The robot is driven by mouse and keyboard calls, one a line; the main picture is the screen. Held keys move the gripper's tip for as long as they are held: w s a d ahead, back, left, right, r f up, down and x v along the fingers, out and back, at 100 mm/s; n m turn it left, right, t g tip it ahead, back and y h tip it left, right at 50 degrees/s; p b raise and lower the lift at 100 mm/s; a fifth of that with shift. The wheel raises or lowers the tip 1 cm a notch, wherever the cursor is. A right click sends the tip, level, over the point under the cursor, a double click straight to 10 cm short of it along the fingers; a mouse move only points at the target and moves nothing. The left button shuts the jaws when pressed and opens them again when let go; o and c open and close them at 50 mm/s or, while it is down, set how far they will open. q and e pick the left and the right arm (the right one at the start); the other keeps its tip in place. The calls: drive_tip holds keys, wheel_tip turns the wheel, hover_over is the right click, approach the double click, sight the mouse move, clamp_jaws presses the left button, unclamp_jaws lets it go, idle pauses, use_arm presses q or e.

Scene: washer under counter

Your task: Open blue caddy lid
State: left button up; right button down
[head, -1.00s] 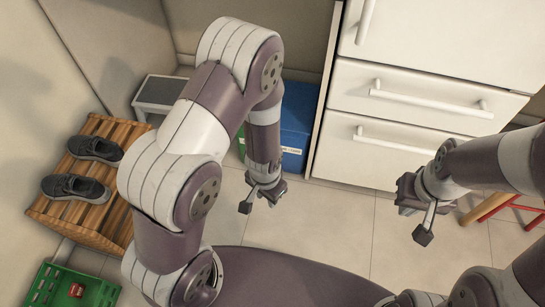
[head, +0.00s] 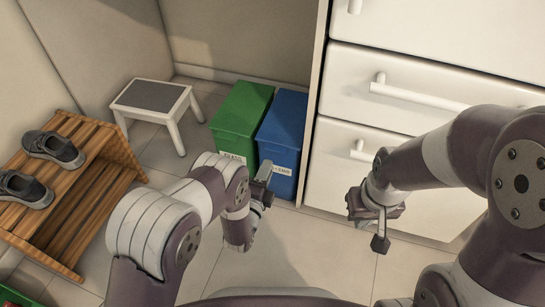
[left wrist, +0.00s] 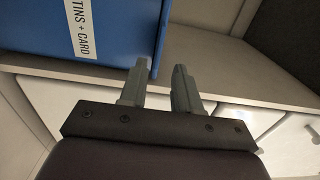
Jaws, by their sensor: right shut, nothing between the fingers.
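The blue caddy (head: 284,120) stands on the floor against the side of the white drawer unit, and its lid looks shut. Its front label is partly covered in the head view. The label reads "TINS + CARD" in the left wrist view, where the caddy (left wrist: 110,15) fills the upper left. My left gripper (head: 265,178) is at the caddy's lower front in the head view. In the left wrist view its fingers (left wrist: 158,80) are apart with nothing between them; one fingertip overlaps the caddy's edge, and contact cannot be told. My right gripper (head: 380,238) is shut and empty before the drawers.
A green caddy (head: 240,108) stands directly left of the blue one. A grey-topped step stool (head: 150,96) and a wooden rack (head: 85,190) with dark shoes (head: 52,148) are further left. White drawers (head: 410,95) with bar handles stand close on the right.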

sight(277, 146)
use_arm(q)
drive_tip(key=b+x, duration=0.1)
drive_tip(key=x, duration=0.1)
drive_tip(key=b+x, duration=0.1)
drive_tip(key=x, duration=0.1)
drive_tip(key=b+x, duration=0.1)
drive_tip(key=x, duration=0.2)
drive_tip(key=shift+f, duration=0.3)
drive_tip(key=shift+w+r, duration=0.2)
drive_tip(key=shift+w, duration=0.05)
clamp_jaws()
idle(0.7)
